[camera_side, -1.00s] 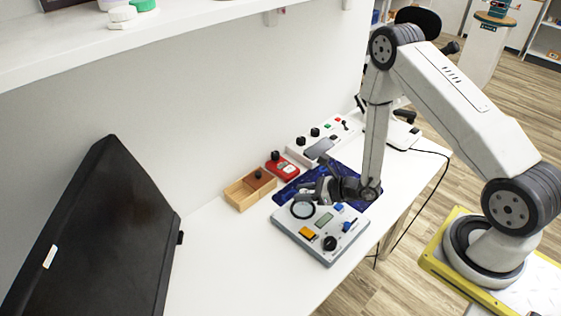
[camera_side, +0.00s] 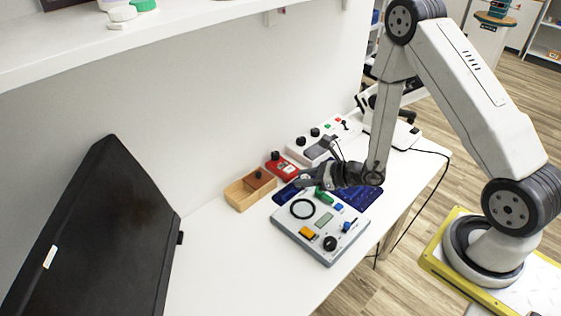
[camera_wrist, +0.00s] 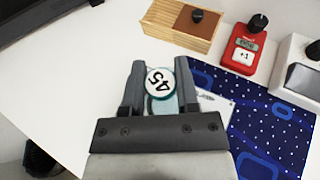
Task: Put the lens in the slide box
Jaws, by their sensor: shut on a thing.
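My gripper (camera_side: 301,184) is above the desk, between the grey instrument and the wooden slide box (camera_side: 258,199). In the wrist view my gripper (camera_wrist: 160,82) is shut on the lens (camera_wrist: 159,83), a round piece with a teal rim and a white face marked 45. In the side view I cannot make the lens out clearly. The slide box also shows in the wrist view (camera_wrist: 176,38), ahead of the fingers and apart from them. A brown lid (camera_wrist: 195,21) with a black knob covers its right part; its left part is open.
A red meter (camera_side: 283,166) stands right of the box. A grey instrument (camera_side: 343,246) with a dark ring and knobs lies in front. A blue patterned mat (camera_side: 360,195) lies under the arm. A white panel (camera_side: 300,149) is behind. A black screen (camera_side: 95,230) stands left.

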